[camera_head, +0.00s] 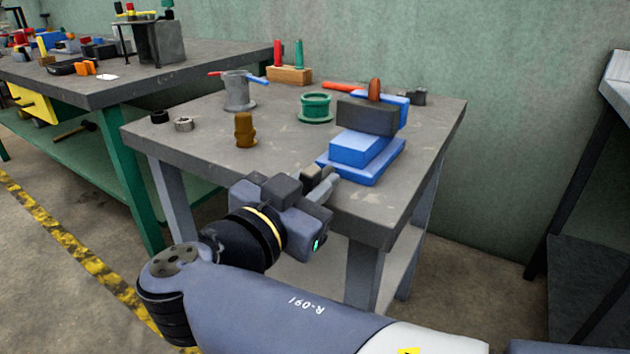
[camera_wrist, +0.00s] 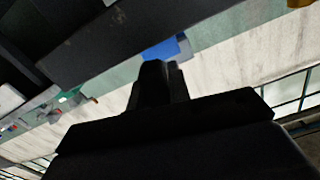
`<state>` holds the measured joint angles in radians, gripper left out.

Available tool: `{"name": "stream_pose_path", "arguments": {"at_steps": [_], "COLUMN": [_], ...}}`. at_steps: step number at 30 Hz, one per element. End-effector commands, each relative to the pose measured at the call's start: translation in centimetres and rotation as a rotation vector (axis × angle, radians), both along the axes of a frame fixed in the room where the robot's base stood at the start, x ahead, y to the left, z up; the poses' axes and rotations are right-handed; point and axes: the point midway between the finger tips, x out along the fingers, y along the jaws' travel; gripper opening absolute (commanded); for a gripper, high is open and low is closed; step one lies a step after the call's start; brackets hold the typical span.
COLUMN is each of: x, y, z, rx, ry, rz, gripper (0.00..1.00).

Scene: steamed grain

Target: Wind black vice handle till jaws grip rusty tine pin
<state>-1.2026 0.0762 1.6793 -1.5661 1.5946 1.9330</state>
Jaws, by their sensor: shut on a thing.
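The blue vice (camera_head: 362,150) stands at the right front of the grey bench, with a dark grey jaw block (camera_head: 366,117) on top. The rusty tine pin (camera_head: 374,88) stands upright at the jaws, an orange-brown stub above them; I cannot tell whether the jaws touch it. My gripper (camera_head: 320,180) is at the bench's front edge, just in front of the vice's base, shut on what seems to be the black vice handle, which the fingers hide. In the wrist view the dark gripper fingers (camera_wrist: 157,82) are together, with a blue patch (camera_wrist: 165,48) beyond them.
On the bench left of the vice are a green ring pot (camera_head: 315,108), a brown brass-like piece (camera_head: 244,130), a grey mug-like pot (camera_head: 238,92) and small dark rings. A wooden block (camera_head: 289,75) holds red and green handles. A second, cluttered bench (camera_head: 120,90) is at left.

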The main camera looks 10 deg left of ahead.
Motion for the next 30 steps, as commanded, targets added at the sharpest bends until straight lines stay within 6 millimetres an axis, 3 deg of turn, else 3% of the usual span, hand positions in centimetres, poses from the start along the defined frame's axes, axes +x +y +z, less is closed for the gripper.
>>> {"name": "stream_pose_path", "arguments": {"at_steps": [23, 24, 27, 30], "x": [-0.01, -0.01, -0.01, -0.01], "y": [0.0, 0.0, 0.0, 0.0], "z": [-0.08, -0.08, -0.07, -0.05], "rx": [0.104, 0.104, 0.103, 0.103], "ry": [-0.042, -0.042, -0.042, -0.042], "rz": [0.0, 0.0, 0.0, 0.0], "gripper": [0.0, 0.19, 0.27, 0.27]}}
